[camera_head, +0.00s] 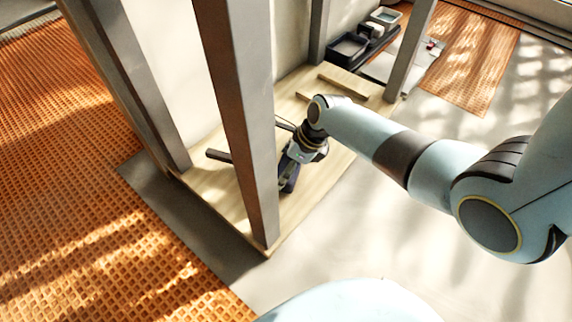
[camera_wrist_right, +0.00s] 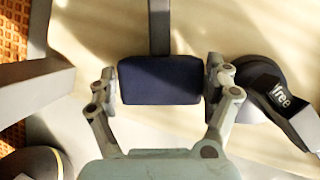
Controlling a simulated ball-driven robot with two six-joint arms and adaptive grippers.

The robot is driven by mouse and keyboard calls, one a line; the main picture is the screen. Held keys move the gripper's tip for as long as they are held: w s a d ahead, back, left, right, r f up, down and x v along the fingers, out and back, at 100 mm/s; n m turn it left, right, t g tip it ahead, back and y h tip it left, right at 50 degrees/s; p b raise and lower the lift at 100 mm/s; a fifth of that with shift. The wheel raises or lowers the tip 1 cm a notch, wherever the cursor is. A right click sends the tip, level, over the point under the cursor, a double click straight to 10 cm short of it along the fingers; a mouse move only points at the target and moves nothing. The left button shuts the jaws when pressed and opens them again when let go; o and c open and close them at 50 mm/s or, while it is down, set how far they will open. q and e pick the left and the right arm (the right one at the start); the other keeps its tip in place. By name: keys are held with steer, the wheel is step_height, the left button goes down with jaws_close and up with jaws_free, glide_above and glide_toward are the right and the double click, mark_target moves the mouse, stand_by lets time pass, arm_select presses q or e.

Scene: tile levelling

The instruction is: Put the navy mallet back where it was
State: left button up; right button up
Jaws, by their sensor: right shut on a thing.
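The navy mallet shows in the right wrist view as a dark navy block-shaped head (camera_wrist_right: 160,82) with a grey handle (camera_wrist_right: 160,28) running away from it. My right gripper (camera_wrist_right: 161,78) is shut on the mallet head, one finger at each side. In the head view my right gripper (camera_head: 292,168) is low over the wooden board, just right of the front post, with the navy head (camera_head: 289,183) partly hidden by gripper and post. A dark bar (camera_head: 218,155) left of the post looks like the handle's end. I cannot tell whether the mallet touches the board. My left gripper is not in view.
The pale wooden board (camera_head: 215,198) lies between grey posts; the front post (camera_head: 243,120) stands close to my gripper. Dark trays (camera_head: 348,48) and a wooden strip (camera_head: 343,80) are farther back. A dark round object marked "free" (camera_wrist_right: 262,85) is right of the gripper.

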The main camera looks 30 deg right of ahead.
stand_by(0.3)
steer(key=shift+f, duration=0.55)
steer(key=o, duration=1.5)
steer(key=v, duration=1.2)
steer(key=shift+w+r, duration=0.1)
